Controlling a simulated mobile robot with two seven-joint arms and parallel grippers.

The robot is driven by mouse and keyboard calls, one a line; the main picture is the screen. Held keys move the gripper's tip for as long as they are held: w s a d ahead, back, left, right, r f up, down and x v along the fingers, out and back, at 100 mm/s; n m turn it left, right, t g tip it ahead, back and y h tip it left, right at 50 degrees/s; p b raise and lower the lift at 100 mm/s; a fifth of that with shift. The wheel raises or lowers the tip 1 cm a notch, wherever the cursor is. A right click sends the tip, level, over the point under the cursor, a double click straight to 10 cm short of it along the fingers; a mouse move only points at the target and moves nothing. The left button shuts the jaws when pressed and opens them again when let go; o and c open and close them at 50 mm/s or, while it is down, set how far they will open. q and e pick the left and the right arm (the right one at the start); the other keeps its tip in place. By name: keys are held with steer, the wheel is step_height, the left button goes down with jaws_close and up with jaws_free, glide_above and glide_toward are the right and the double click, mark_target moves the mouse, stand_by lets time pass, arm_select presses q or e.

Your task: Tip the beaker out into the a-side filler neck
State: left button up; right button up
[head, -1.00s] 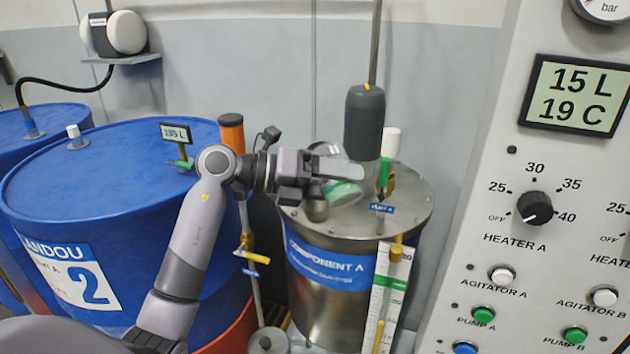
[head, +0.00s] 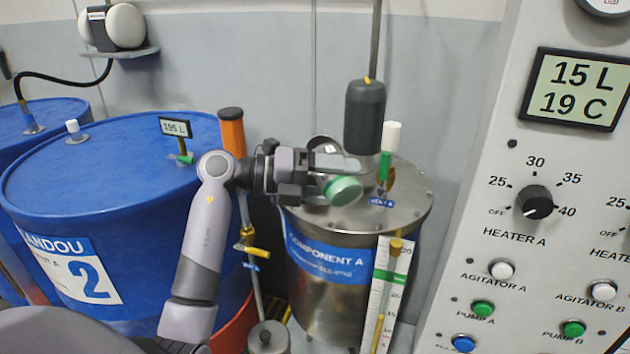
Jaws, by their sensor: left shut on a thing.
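My left gripper (head: 345,163) is shut on the beaker (head: 343,190) above the left part of the Component A tank's lid. The beaker is strongly tilted, its round green end facing right and towards me. The fingers hide part of its body, and I cannot see its mouth or contents. A round metal part (head: 317,200), perhaps the a-side filler neck, shows partly under the gripper and left of the beaker. Whether they touch I cannot tell. A round grey rim (head: 323,144) shows behind the gripper. My right gripper is out of view.
The control panel (head: 540,150) fills the right.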

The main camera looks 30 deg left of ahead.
arm_select(q)
steer(key=shift+w+a+r+n+p, duration=0.15)
steer(key=shift+n+p, duration=0.15)
steer(key=shift+p, duration=0.05)
steer(key=shift+w+a+r+n+h+p, duration=0.3)
steer(key=shift+a+r+n+p, duration=0.15)
steer(key=shift+p, duration=0.3)
stand_by(0.7)
steer(key=shift+r+n, duration=0.1)
steer(key=shift+n, duration=0.35)
steer(key=shift+w+a+r+n+t+h, duration=0.1)
steer(key=shift+a+r+n+t+h, duration=0.3)
steer(key=shift+n, duration=0.4)
stand_by(0.8)
steer(key=shift+d, duration=0.15)
